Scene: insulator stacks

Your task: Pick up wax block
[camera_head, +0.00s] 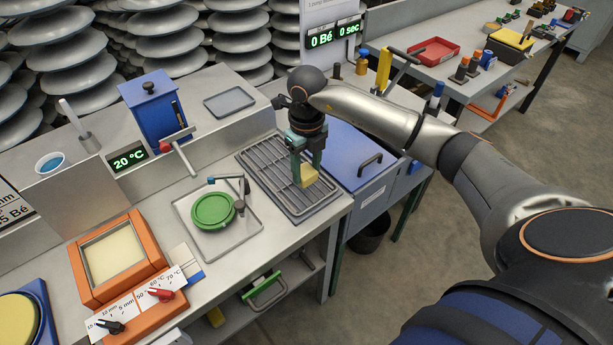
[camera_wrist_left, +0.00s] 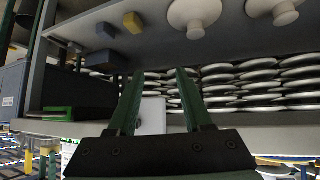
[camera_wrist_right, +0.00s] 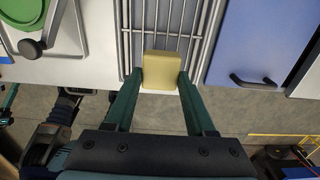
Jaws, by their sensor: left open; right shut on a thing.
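The wax block is a small pale yellow block (camera_head: 308,177) at the right part of the metal grate (camera_head: 262,173). My right gripper (camera_head: 306,165) points down from above, its green fingers shut on the block's sides. In the right wrist view the block (camera_wrist_right: 161,72) sits between the fingertips (camera_wrist_right: 161,80), over the grate's near end. Whether it still touches the grate is hard to tell. My left gripper (camera_wrist_left: 160,74) shows only in the left wrist view, open and empty, with its fingers apart.
An orange-framed tray (camera_head: 75,262) with a pale fill and a green round lid (camera_head: 212,210) stand left of the grate. A blue cabinet (camera_head: 345,150) with a black handle adjoins it on the right. Stacked grey discs (camera_head: 160,45) fill the back. The bench edge is near the block.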

